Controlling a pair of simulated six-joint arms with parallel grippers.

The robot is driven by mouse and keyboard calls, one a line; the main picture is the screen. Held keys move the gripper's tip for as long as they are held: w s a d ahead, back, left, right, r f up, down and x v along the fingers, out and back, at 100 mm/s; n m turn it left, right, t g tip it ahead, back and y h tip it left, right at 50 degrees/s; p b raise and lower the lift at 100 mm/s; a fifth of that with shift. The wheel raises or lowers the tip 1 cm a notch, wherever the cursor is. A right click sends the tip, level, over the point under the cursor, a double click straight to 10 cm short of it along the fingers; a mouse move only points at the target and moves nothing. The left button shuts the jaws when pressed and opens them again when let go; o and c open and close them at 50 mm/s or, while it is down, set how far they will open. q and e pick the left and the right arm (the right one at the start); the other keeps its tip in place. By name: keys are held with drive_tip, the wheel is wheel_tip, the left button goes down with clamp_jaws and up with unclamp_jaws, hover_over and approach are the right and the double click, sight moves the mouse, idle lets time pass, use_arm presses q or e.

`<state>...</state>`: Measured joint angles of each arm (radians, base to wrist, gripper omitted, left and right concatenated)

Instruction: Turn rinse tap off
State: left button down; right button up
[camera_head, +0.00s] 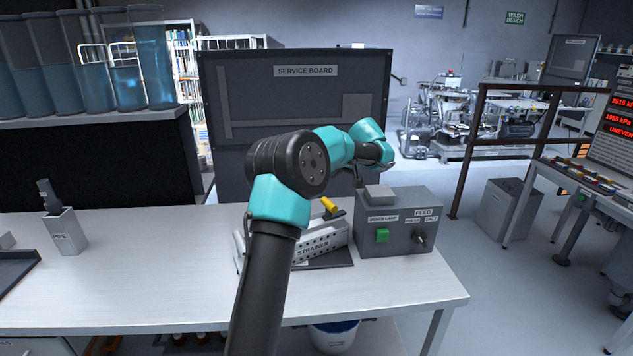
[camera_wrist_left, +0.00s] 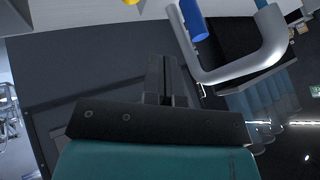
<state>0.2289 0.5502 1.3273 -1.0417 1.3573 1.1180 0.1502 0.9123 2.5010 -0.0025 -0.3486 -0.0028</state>
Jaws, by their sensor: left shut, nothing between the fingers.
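The rinse tap is not clearly identifiable. In the left wrist view, a bent grey pipe (camera_wrist_left: 245,62) and a blue cylinder (camera_wrist_left: 194,19) lie right of my left gripper (camera_wrist_left: 162,75). The gripper is shut and empty, apart from both. In the head view, my teal and black arm rises over the bench and hides part of it; the left gripper's fingertips are hard to make out behind the feed box. A yellow handle (camera_head: 328,205) shows beside the arm above the strainer (camera_head: 322,243). My right gripper is not in view.
The grey feed box (camera_head: 398,222) with a green button and a knob stands right of the strainer. The service board (camera_head: 290,90) rises behind. Blue-filled tubes (camera_head: 155,65) stand on a shelf at upper left. The bench's front left (camera_head: 130,285) is mostly clear.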

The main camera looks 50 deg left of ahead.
use_arm(q)
drive_tip(key=s+a+f, duration=0.4)
drive_tip(key=a+f, duration=0.3)
drive_tip(key=a, duration=0.1)
drive_tip(key=shift+s+a+f, duration=0.15)
drive_tip(key=shift+s+f, duration=0.05)
drive_tip(key=shift+s, duration=0.05)
drive_tip(key=shift+s+a+r, duration=0.25)
drive_tip(key=shift+s+a, duration=0.15)
drive_tip(key=shift+s, duration=0.1)
idle(0.4)
